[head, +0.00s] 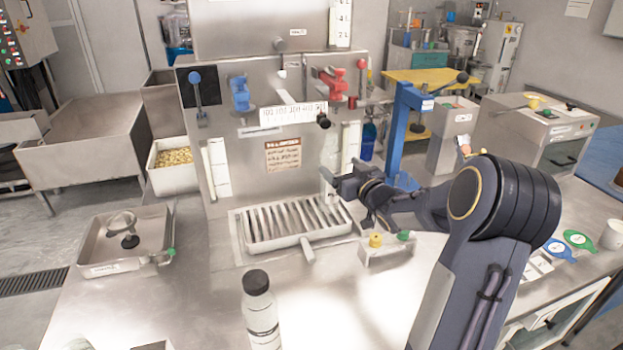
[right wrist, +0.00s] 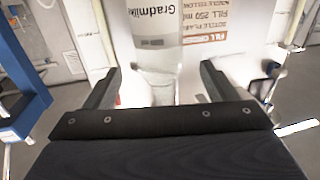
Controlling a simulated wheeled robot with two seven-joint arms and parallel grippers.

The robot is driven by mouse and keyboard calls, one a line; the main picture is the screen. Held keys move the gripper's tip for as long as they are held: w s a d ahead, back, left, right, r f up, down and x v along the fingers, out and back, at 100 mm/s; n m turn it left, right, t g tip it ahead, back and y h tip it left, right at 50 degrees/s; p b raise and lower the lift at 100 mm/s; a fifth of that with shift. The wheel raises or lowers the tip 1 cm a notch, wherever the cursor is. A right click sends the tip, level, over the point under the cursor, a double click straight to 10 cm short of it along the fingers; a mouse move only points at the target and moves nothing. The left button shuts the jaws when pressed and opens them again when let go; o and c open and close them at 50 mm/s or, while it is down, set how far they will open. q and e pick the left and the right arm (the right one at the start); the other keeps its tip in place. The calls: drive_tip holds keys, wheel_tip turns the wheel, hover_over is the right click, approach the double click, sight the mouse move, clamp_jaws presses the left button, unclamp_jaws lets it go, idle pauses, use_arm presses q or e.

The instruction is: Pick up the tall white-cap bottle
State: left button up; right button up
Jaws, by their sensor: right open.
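A pale, see-through bottle (head: 331,148) stands upright against the steel machine's front in the head view; its cap cannot be made out. My right gripper (head: 343,195) is just in front of it, open, fingers pointing toward the machine. In the right wrist view a clear, bottle-like body (right wrist: 160,65) with printed lettering lies ahead, between the two spread fingers of the gripper (right wrist: 158,82). Contact with the fingers cannot be told. Another bottle (head: 262,318), white-bodied with a black cap, stands at the front of the counter. My left gripper does not show.
A slatted drip tray (head: 258,243) lies left of my right gripper. A small block with yellow and green knobs (head: 383,254) sits below it. A blue lever stand (head: 397,128) rises close to the right. The counter's front middle is mostly clear.

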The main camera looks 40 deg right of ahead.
sight(326, 158)
drive_tip(key=shift+w+f, duration=0.1)
drive_tip(key=shift+w, duration=0.35)
drive_tip(key=w, duration=0.2)
drive_tip(key=w+p, duration=0.1)
drive_tip(key=w, duration=0.1)
drive_tip(key=w+d, duration=0.1)
drive_tip(key=w, duration=0.2)
drive_tip(key=shift+f+p, duration=0.35)
drive_tip(key=shift+f, duration=0.05)
drive_tip(key=c, duration=1.4)
drive_tip(key=shift+r, duration=0.15)
